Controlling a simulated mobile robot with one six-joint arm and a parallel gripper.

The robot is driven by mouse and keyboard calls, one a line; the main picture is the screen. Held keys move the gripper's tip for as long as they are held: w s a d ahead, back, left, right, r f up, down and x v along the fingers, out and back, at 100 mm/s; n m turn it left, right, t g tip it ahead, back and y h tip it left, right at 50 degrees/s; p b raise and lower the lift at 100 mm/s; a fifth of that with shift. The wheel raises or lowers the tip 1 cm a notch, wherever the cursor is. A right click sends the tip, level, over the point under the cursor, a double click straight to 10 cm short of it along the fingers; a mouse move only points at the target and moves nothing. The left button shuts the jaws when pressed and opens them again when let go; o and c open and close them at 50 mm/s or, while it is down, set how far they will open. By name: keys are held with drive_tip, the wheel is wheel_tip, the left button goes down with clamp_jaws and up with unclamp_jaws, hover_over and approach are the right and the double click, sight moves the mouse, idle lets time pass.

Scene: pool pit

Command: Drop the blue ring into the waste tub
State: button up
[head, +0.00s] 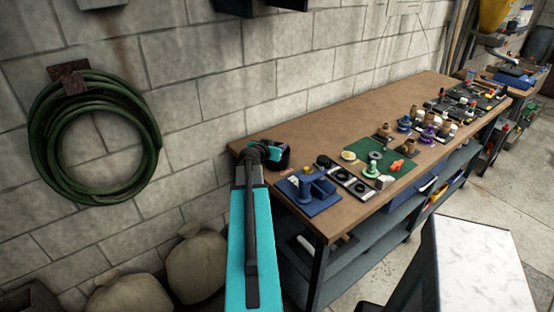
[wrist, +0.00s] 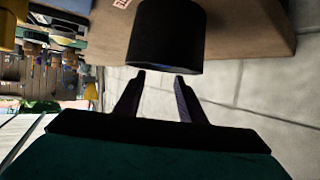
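The waste tub appears to be the black round container (wrist: 165,35) straight ahead of my fingers in the wrist view. In the head view the black tub (head: 284,160) stands at the near left end of the bench, partly hidden by my wrist. A dim bluish patch shows at the tub's mouth in the wrist view; I cannot tell whether it is the blue ring. I cannot pick out the blue ring for certain elsewhere. My gripper (wrist: 160,75) is open, its two fingers apart with nothing between them, just short of the tub's mouth.
The wooden bench (head: 330,130) runs along the block wall. A blue fixture (head: 312,194) on a board stands right of the tub. A green mat (head: 385,172) with small parts lies beyond. A coiled green hose (head: 90,135) hangs on the wall at left.

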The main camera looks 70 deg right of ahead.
drive_tip(key=shift+o, duration=0.9)
drive_tip(key=shift+a, duration=0.15)
